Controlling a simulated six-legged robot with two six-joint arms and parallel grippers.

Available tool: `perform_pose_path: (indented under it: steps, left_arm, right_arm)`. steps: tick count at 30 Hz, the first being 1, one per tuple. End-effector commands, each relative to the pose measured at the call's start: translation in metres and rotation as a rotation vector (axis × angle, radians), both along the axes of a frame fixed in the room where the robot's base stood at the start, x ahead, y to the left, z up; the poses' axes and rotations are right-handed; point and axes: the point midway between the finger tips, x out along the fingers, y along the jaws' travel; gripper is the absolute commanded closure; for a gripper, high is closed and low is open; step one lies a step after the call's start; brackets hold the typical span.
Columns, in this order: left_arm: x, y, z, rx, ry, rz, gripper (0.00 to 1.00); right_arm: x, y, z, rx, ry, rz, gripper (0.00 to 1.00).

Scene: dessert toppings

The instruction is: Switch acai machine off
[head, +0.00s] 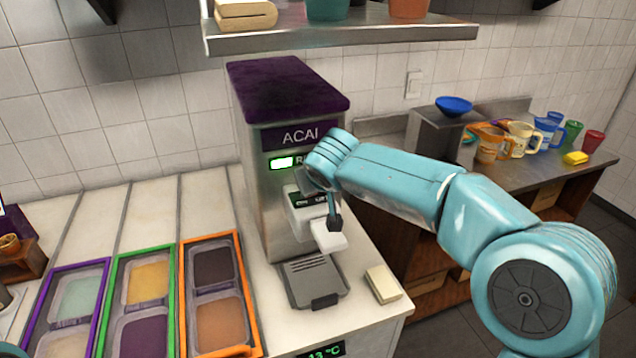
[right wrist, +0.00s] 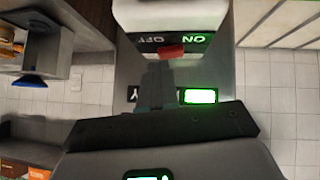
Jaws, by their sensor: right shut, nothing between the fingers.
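The acai machine (head: 262,190) stands on the white counter, a grey body with a purple top and an ACAI sign. Its display (head: 281,162) is lit, and its ON/OFF panel (head: 318,198) is partly behind my right arm. In the upside-down right wrist view, the ON label (right wrist: 198,40) glows green and OFF (right wrist: 143,41) is dark. The red switch (right wrist: 171,51) sits between the labels. My right gripper (head: 310,183) is at the machine's front; its shut, empty fingers (right wrist: 160,68) are right beside the red switch. Contact is unclear. My left gripper is out of view.
A white spout block (head: 328,238) and drip tray (head: 315,285) are below the panel. Topping trays (head: 183,300) fill the counter at left. A pale block (head: 383,284) lies at right. A shelf (head: 340,40) hangs above. Cups (head: 522,140) stand on the back counter.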

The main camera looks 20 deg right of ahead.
Motion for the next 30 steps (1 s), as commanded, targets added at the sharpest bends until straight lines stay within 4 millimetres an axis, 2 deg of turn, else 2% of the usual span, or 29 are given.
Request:
perform_pose_path:
  steps: [4,13,17,20,21,23,30]
  left_arm:
    - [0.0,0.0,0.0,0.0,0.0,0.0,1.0]
    - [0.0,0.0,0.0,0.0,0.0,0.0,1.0]
    - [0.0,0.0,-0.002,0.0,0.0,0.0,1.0]
    - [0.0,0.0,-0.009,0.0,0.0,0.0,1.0]
    - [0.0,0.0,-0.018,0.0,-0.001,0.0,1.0]
    - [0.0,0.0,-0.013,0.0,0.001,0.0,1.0]
    - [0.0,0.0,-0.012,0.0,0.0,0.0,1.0]
  right_arm:
    - [0.0,-0.001,-0.006,-0.001,0.0,0.001,1.0]
    - [0.0,-0.001,-0.007,0.001,0.0,0.001,1.0]
    - [0.0,-0.004,-0.012,0.055,0.005,-0.001,1.0]
    - [0.0,-0.009,-0.02,0.128,0.005,-0.002,1.0]
    - [0.0,-0.01,-0.025,0.139,0.003,-0.001,1.0]
    - [0.0,-0.009,-0.019,0.136,0.005,0.001,1.0]
    - [0.0,-0.008,-0.019,0.134,0.006,0.002,1.0]
